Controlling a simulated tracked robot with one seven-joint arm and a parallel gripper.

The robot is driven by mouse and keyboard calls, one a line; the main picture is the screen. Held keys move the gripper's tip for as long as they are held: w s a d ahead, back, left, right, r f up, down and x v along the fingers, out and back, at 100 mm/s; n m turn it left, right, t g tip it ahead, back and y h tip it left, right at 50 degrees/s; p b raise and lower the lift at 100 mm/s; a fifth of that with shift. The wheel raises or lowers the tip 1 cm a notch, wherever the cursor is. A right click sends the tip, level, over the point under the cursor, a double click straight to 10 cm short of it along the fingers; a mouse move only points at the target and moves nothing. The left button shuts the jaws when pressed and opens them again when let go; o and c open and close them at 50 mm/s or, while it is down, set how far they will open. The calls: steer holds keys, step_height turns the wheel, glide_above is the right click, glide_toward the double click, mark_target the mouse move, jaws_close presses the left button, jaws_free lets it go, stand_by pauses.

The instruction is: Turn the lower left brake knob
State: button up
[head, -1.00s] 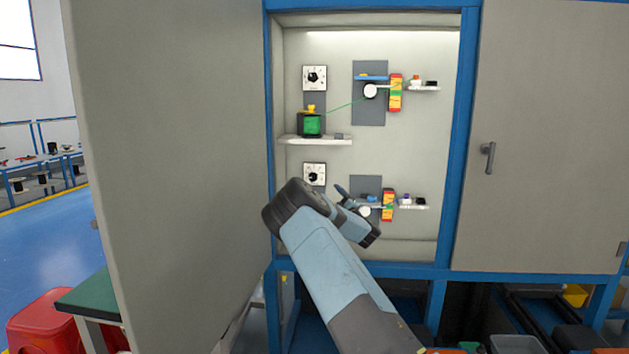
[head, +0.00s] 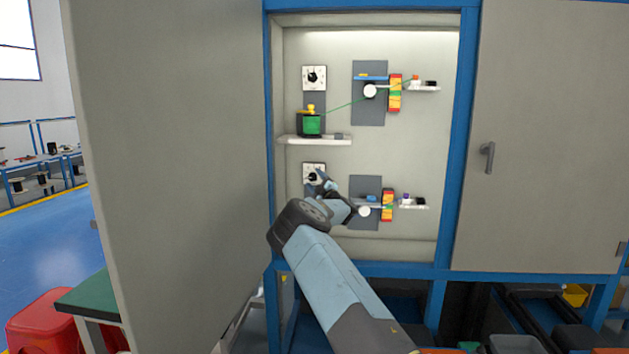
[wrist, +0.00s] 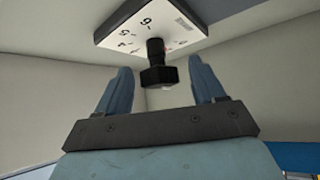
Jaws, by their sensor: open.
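The lower left brake knob (wrist: 157,70) is black and sticks out from a white square dial plate (wrist: 130,32) with printed numbers. In the wrist view it stands between and just beyond the two blue fingers of my gripper (wrist: 162,88). The fingers are apart, with clear space on each side of the knob. In the head view my gripper (head: 322,183) is in front of the lower left dial plate (head: 308,168) and partly covers it; the knob is largely hidden there.
Above is a shelf (head: 310,140) with a green spool (head: 312,123), and an upper dial (head: 314,78). To the right, a lower grey panel holds a white wheel (head: 364,211) and a striped block (head: 387,205). The open cabinet door (head: 180,150) stands at the left.

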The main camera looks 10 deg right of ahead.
steer(key=shift+w+a+r, duration=0.25)
steer(key=shift+w, duration=0.35)
steer(key=c, duration=1)
steer(key=shift+o, duration=0.2)
steer(key=shift+f+m+t+h, duration=0.15)
steer(key=shift+m+t+h, duration=0.25)
steer(key=shift+m+t, duration=0.45)
steer(key=o, duration=1)
steer(key=shift+c, duration=0.2)
steer(key=v, duration=1.3)
steer(key=shift+s+d, duration=0.2)
steer(key=shift+s, duration=0.2)
